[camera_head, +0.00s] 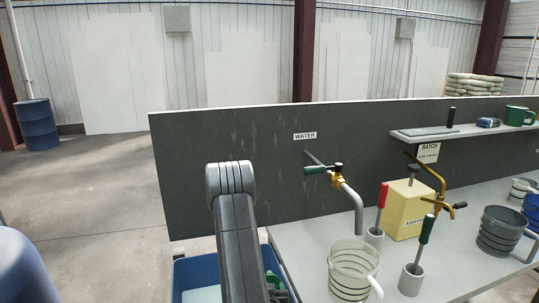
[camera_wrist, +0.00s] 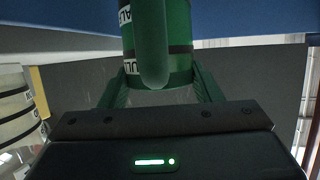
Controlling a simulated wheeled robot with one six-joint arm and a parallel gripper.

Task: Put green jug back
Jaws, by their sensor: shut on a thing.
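The green jug (camera_wrist: 158,45), with dark bands and white labels, is between my gripper's fingers in the wrist view. Its rounded handle faces the camera and its upper part is cut off. My gripper (camera_wrist: 157,88) is shut on it. In the head view my arm hides most of the gripper and jug. Only a bit of green (camera_head: 271,281) shows beside the arm, over or in front of the blue tub (camera_head: 190,268). I cannot tell whether the jug touches the tub.
The bench (camera_head: 312,238) lies to the right, with a clear jug (camera_head: 352,262) near its left end. A water tap (camera_head: 346,192), yellow box (camera_head: 405,210), two upright handled tools and a grey jug (camera_head: 497,232) stand along it. A shelf (camera_head: 425,134) holds a green mug (camera_head: 516,115).

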